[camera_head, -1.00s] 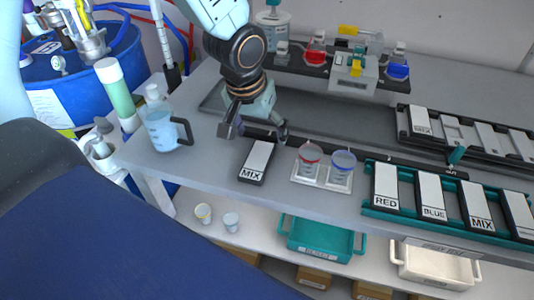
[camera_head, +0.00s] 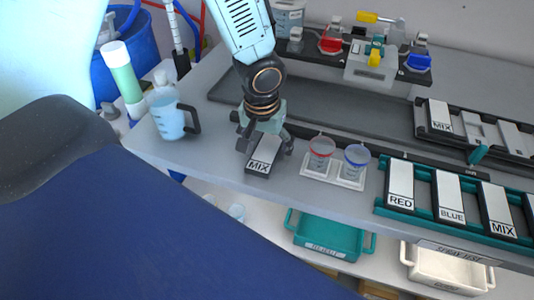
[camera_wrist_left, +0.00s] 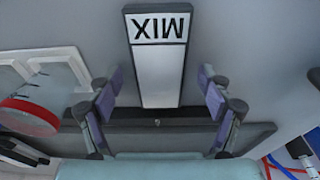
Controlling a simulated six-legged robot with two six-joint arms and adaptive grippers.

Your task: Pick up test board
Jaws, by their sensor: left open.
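The test board, a dark block with a white face and a MIX label (camera_head: 262,156), lies on the grey bench near its front edge. My left gripper (camera_head: 265,143) is open, pointing down, with a finger on each side of the board's far part in the head view. In the left wrist view the MIX board (camera_wrist_left: 158,60) lies between and beyond the two open fingertips (camera_wrist_left: 158,85), with a gap on both sides. I cannot tell how high the fingers are above the bench. My right gripper is not in view.
Two measuring cups, red-rimmed (camera_head: 320,153) and blue-rimmed (camera_head: 355,162), stand on white pads close right of the board. A jug (camera_head: 170,117) stands to the left. A teal rack (camera_head: 430,211) holds more labelled boards at right. A dark tray (camera_head: 330,105) lies behind.

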